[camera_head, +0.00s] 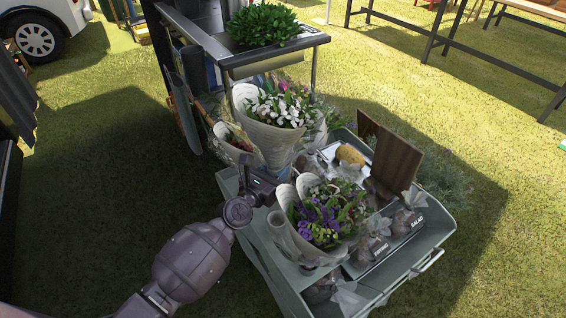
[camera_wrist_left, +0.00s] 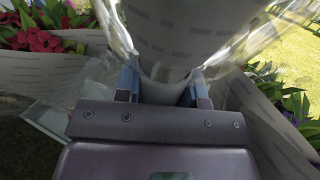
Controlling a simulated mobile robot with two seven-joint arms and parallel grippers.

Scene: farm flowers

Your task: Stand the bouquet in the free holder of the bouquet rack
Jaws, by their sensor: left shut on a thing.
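My left gripper (camera_head: 275,183) is shut on the wrapped stem end of a bouquet with white flowers (camera_head: 285,108). Its pale paper and clear wrap fill the middle of the left wrist view (camera_wrist_left: 190,40), between the fingers (camera_wrist_left: 160,88). The held bouquet is roughly upright. A bouquet of purple flowers (camera_head: 325,218) stands in front of it, and a smaller one with red flowers (camera_head: 238,150) is to its left. The grey rack or cart (camera_head: 272,262) is below. I cannot tell which holder is free, nor whether the held stem end touches anything. My right gripper is out of view.
Bagged goods (camera_head: 372,250) lie in the cart's trays at right, beside upright brown boards (camera_head: 398,160). A leafy green plant (camera_head: 263,24) stands on a shelf behind. A white vehicle (camera_head: 45,35) is at far left. Grass is open at left and right.

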